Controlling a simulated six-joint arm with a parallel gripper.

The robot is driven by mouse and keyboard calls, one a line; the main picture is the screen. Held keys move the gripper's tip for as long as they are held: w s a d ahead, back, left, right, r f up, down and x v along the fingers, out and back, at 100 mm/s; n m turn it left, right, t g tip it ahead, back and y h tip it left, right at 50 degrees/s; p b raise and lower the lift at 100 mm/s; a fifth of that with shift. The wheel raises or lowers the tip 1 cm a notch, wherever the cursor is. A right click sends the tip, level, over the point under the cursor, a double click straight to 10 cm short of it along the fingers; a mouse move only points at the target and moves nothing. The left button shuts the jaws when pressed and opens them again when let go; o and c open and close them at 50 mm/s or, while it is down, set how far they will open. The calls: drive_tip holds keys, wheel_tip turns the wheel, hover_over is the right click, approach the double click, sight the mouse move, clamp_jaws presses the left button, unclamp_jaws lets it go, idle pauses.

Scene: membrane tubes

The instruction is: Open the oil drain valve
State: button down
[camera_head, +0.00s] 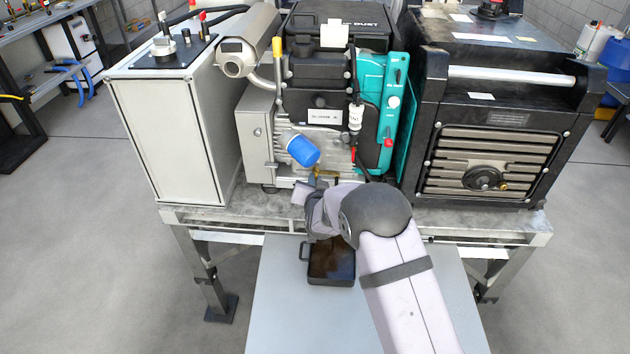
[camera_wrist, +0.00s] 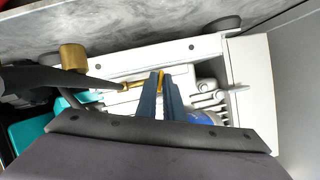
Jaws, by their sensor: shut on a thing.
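The oil drain valve shows as a brass fitting (camera_wrist: 132,85) low on the front of the engine in the wrist view. Its small yellow handle (camera_wrist: 162,80) sits between the tips of my gripper (camera_wrist: 162,84). The gripper is shut on this handle. In the head view my gripper (camera_head: 313,181) reaches in at the engine's lower front, just below the blue oil filter (camera_head: 303,151). A bit of brass (camera_head: 326,173) shows beside it there; my arm hides the rest. Whether the handle is turned cannot be told.
A black pan (camera_head: 331,281) with a brown inside rests on a grey surface (camera_head: 275,320) below my gripper. A grey cabinet (camera_head: 165,135) stands left of the engine, a black unit (camera_head: 490,120) right. A brass cylinder (camera_wrist: 73,57) lies left of the jaws in the wrist view.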

drive_tip(key=shift+a+r+n+h+p, duration=0.2)
drive_tip(key=shift+n+h+p, duration=0.4)
drive_tip(key=shift+n+p, duration=0.45)
drive_tip(key=shift+n+h+p, duration=0.25)
drive_tip(key=shift+h+p, duration=0.15)
drive_tip(key=shift+p, duration=0.25)
drive_tip(key=shift+f, duration=0.1)
drive_tip(key=c, duration=1.9)
unclamp_jaws()
drive_tip(key=shift+c, duration=0.2)
drive_tip(key=shift+s, duration=0.1)
drive_tip(key=b+v, duration=0.1)
drive_tip(key=v, duration=0.6)
drive_tip(key=shift+b, duration=0.35)
